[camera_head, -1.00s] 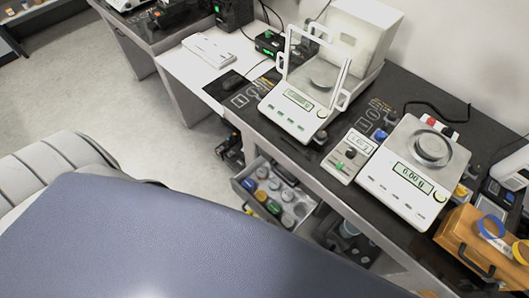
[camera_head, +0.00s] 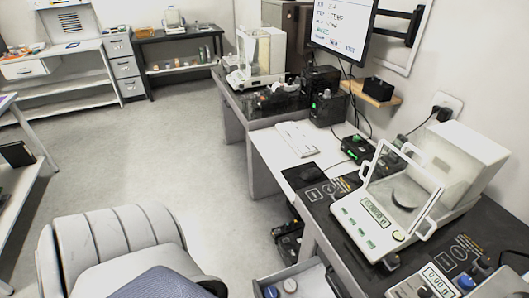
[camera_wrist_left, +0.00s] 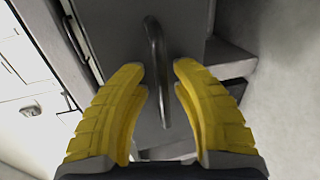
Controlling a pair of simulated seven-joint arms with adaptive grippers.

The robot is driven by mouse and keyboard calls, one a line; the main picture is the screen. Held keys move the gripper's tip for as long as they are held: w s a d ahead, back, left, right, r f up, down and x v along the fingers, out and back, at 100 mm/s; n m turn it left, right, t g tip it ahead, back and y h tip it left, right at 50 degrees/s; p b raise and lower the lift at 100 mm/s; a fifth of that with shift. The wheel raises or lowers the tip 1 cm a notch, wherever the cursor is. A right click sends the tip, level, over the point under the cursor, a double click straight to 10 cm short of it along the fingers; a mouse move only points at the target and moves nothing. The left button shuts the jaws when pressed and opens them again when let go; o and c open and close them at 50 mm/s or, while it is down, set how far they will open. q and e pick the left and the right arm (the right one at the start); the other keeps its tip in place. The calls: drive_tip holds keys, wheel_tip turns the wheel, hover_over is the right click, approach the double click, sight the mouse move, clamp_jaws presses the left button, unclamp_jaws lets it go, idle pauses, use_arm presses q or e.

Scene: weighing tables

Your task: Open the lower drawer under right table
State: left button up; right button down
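My left gripper (camera_wrist_left: 157,72) shows in the left wrist view with its two yellow fingers spread apart. A grey metal bar handle (camera_wrist_left: 154,55) on a grey drawer front (camera_wrist_left: 188,22) lies between the fingertips, with a gap visible on each side. I cannot tell which drawer this handle belongs to. In the head view, an open drawer (camera_head: 315,287) with jars in it juts out under the right table (camera_head: 328,215), cut off by the bottom edge. Neither gripper shows in the head view, and my right gripper is in no view.
A glass-shielded balance (camera_head: 375,222) stands on the right table. A light grey padded chair (camera_head: 118,240) stands to the left of the open drawer. Black equipment (camera_head: 288,240) sits on the floor beside the table. The floor (camera_head: 170,150) between is clear.

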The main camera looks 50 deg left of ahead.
use_arm(q)
drive_tip(key=shift+o, duration=0.2)
drive_tip(key=v, duration=2)
idle(1.8)
drive_tip(key=shift+s, duration=0.1)
idle(0.5)
drive_tip(key=v, duration=1.2)
drive_tip(key=shift+f, duration=0.1)
